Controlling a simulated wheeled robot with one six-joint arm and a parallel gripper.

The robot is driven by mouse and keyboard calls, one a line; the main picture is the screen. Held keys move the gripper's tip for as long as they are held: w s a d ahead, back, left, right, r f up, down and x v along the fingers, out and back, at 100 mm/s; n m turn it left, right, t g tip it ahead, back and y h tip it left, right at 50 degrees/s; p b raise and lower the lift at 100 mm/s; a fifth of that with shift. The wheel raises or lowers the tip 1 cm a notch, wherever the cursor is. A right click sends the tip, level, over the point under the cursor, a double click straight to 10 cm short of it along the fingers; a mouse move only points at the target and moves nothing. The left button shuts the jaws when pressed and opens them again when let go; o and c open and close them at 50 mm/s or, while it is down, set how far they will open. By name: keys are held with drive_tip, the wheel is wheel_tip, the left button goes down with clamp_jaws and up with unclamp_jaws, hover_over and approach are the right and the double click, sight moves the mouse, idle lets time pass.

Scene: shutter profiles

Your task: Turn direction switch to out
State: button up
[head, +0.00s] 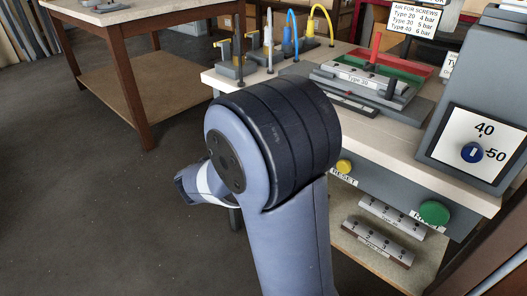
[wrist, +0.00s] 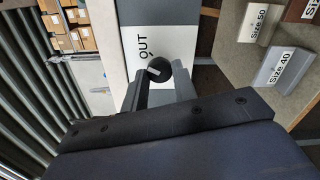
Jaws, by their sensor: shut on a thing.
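In the wrist view the direction switch (wrist: 160,68) is a round black knob with a pale mark on its left part, set on a white panel (wrist: 175,42). The word OUT is printed on the panel beside the knob, with a short line between them. My gripper (wrist: 159,84) is at the knob, a grey finger on each side of it, shut on it. Part of the knob and the panel below it are hidden by my gripper. In the head view my arm shows, but the switch and the fingers cannot be made out.
In the head view a workbench (head: 457,181) carries a Type 30 fixture (head: 362,79), a grey box with a blue dial (head: 473,153), and yellow (head: 343,166) and green (head: 434,212) buttons on its front. Size-marked blocks (wrist: 284,69) lie right in the wrist view. Floor at left is clear.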

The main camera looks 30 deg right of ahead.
drive_tip(key=shift+f+m+b, duration=0.15)
drive_tip(key=shift+m+b, duration=1.35)
drive_tip(key=shift+b, duration=0.35)
drive_tip(key=o, duration=1)
drive_tip(key=p+v, duration=0.2)
drive_tip(key=v, duration=0.8)
drive_tip(key=shift+s+a+p, duration=0.15)
drive_tip(key=shift+a+p, duration=0.25)
drive_tip(key=shift+d, duration=0.15)
